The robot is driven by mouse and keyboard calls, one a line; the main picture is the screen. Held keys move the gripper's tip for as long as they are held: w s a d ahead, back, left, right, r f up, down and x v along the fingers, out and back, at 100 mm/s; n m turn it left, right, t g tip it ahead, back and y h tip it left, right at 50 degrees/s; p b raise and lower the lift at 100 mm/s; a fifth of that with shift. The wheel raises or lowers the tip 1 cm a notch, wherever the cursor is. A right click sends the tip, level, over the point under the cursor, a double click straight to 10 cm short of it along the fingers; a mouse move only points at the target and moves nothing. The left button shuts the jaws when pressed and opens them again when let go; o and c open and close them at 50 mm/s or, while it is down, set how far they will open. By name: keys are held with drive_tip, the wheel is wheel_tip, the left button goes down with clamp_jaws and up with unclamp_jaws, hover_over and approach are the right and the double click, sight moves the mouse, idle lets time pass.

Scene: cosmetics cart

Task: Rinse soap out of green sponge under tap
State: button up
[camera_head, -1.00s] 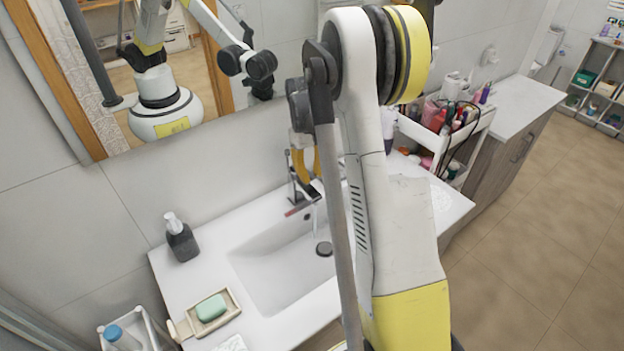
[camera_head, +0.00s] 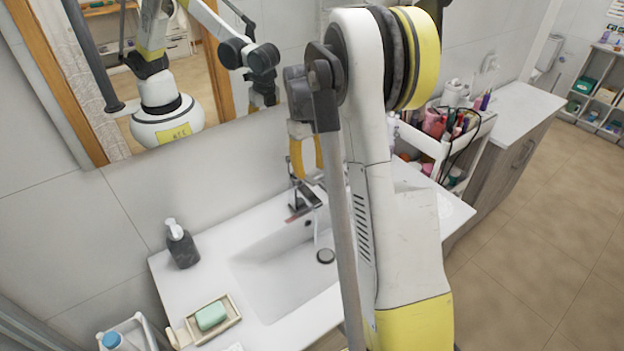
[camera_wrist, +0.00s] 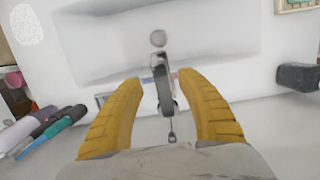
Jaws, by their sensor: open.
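The tap (camera_head: 304,202) stands at the back of the white sink (camera_head: 270,285), with a thin stream of water (camera_head: 317,232) falling from its spout towards the drain. My gripper (camera_wrist: 158,78) is open, its yellow fingers apart with the tap (camera_wrist: 163,88) seen between them and nothing held. In the head view my gripper (camera_head: 305,157) is just above the tap and partly hidden by my arm. A pale green block (camera_head: 211,316) lies in a beige dish (camera_head: 238,314) at the sink's front left; I cannot tell whether it is sponge or soap.
A dark soap dispenser (camera_head: 182,247) stands on the sink's left rim. A mirror (camera_head: 150,70) hangs on the wall behind. A white cart (camera_head: 437,145) with several cosmetics stands right of the sink, beside a counter (camera_head: 520,105). The basin is empty apart from water.

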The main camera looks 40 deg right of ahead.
wheel_tip(320, 180, up, 8)
drive_tip(key=w, duration=0.1)
drive_tip(key=shift+w+f, duration=0.15)
drive_tip(key=shift+f, duration=0.1)
